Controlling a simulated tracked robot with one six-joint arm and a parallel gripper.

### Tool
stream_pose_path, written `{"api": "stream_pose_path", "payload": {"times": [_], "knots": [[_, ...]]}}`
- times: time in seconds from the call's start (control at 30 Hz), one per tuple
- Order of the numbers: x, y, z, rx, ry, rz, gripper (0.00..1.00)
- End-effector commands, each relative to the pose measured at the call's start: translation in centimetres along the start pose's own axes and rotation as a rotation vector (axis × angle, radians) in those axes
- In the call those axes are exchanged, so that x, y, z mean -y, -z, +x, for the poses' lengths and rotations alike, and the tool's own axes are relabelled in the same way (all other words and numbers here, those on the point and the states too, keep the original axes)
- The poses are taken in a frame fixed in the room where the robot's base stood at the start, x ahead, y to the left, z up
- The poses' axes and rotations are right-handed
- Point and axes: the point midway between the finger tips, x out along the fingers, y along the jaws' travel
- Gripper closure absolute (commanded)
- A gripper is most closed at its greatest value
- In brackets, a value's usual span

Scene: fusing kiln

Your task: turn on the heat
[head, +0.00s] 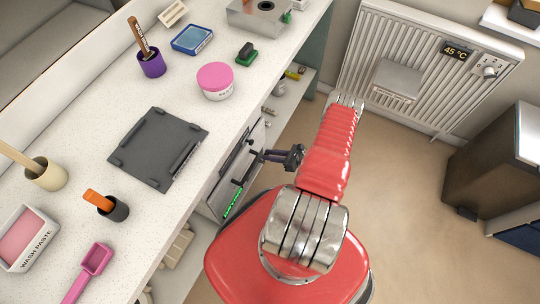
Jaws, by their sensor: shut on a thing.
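The kiln (216,199) is a grey unit under the counter, with a dark front and a lit green strip (233,203) low on it. My gripper (260,155) is dark and small, seen from above at the kiln's front. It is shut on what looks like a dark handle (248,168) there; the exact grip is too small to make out. The radiator (420,60) on the far wall has a display (456,51) reading 45 °C and a numbered dial (489,71). My gripper is well away from that dial.
The counter (165,225) holds a dark slab (157,148), a pink-lidded jar (215,80), a wash paste tub (27,238), a pink scoop (90,272) and several cups. A dark cabinet (490,165) stands at right. The floor (405,225) between is clear.

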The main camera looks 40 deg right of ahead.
Motion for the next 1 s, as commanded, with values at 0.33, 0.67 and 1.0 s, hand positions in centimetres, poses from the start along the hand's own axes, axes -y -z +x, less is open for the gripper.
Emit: {"api": "stream_pose_path", "payload": {"times": [0.33,0.67,1.0], "knots": [[0.2,0.1,-0.1,-0.006,0.007,-0.003,0.67],[0.1,0.1,-0.1,-0.003,0.003,-0.003,0.61],[0.1,0.1,-2.6,-0.002,0.005,-0.002,0.61]]}}
